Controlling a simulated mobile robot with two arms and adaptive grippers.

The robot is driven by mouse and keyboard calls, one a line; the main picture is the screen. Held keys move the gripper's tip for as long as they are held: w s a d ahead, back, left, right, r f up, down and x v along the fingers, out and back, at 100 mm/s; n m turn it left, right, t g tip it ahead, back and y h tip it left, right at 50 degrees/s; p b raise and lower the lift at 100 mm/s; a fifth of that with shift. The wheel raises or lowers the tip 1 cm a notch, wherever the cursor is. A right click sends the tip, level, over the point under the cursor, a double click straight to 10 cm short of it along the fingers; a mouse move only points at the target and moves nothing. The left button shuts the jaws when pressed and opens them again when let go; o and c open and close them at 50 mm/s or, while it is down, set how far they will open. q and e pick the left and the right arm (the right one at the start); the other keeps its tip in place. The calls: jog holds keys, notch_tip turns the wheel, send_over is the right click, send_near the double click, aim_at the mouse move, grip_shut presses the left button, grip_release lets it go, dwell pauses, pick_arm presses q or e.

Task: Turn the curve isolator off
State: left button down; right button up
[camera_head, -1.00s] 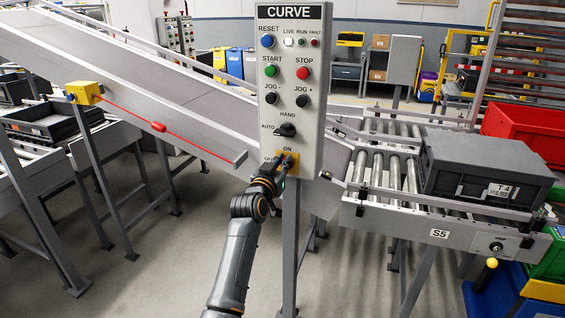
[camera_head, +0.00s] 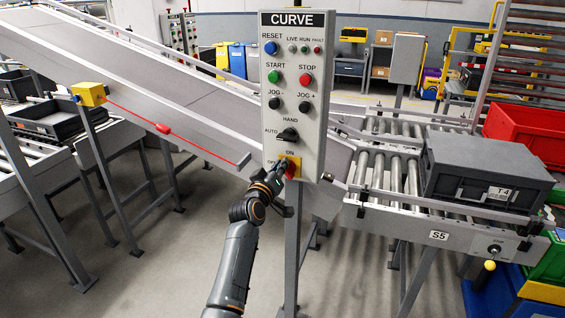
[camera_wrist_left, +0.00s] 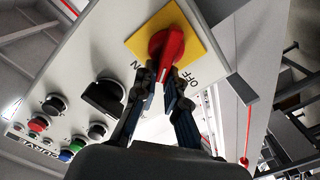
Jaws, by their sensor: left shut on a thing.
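The tall grey CURVE panel (camera_head: 309,100) stands in the middle of the head view. The curve isolator, a red handle (camera_wrist_left: 167,46) on a yellow plate (camera_wrist_left: 189,22), sits low on its face. ON and OFF labels show beside the handle in the wrist view. My left gripper (camera_head: 285,170) is at the isolator and shut on the red handle; its fingers (camera_wrist_left: 163,88) straddle it in the wrist view. In the head view the gripper hides part of the isolator. The LIVE lamp (camera_head: 292,48) looks dark. My right gripper is not in view.
A grey sloping conveyor (camera_head: 150,95) runs behind the panel on the left, with a red pull cord (camera_head: 163,128). On the right, a roller conveyor (camera_head: 390,172) carries a dark grey crate (camera_head: 488,172). A red bin (camera_head: 527,130) stands behind it.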

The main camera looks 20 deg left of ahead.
pick_arm(q)
jog(key=n, duration=0.3)
jog(key=f+n+p, duration=0.1)
jog(key=n, duration=0.3)
jog(key=a+f+n+p, duration=0.1)
jog(key=n, duration=0.3)
jog(key=shift+f, duration=0.1)
dwell(0.5)
jog(key=c, duration=1.4)
grip_release()
jog(key=shift+a, duration=0.1)
